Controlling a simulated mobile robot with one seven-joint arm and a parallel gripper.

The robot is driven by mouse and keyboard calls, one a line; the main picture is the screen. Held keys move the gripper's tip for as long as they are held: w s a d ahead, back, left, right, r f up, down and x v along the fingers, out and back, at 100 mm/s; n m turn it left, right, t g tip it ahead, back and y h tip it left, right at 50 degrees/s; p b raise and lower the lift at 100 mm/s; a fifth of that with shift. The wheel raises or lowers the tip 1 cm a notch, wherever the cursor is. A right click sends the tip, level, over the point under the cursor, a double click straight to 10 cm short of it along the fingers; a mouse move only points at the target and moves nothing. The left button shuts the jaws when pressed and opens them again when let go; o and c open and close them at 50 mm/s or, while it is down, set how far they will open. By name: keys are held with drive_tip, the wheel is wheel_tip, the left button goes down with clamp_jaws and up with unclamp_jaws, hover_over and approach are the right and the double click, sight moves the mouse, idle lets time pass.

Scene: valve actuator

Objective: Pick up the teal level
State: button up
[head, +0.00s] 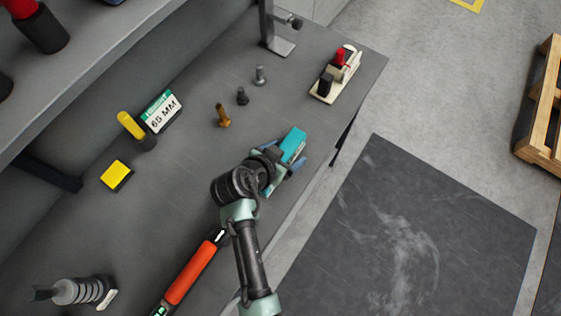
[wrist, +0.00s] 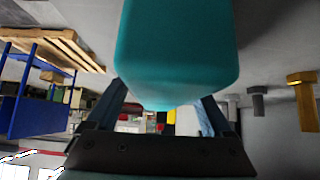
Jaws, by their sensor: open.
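The teal level (head: 293,143) lies on the grey workbench near its front edge in the head view. My wrist and gripper hide the level's near part. In the wrist view the teal level (wrist: 175,50) fills the upper middle, very close. The two dark fingers of my gripper (wrist: 165,108) stand apart, one on each side of it. I cannot tell whether the fingers touch it.
Bolts (head: 242,96) stand behind the level. A hand plane (head: 337,76) lies at the right end of the workbench (head: 190,185). An orange-red tool (head: 190,272) lies left of my arm. A yellow block (head: 116,175) and a 65 MM box (head: 161,111) are farther left.

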clamp_jaws()
idle(0.4)
drive_tip(key=shift+r, duration=0.25)
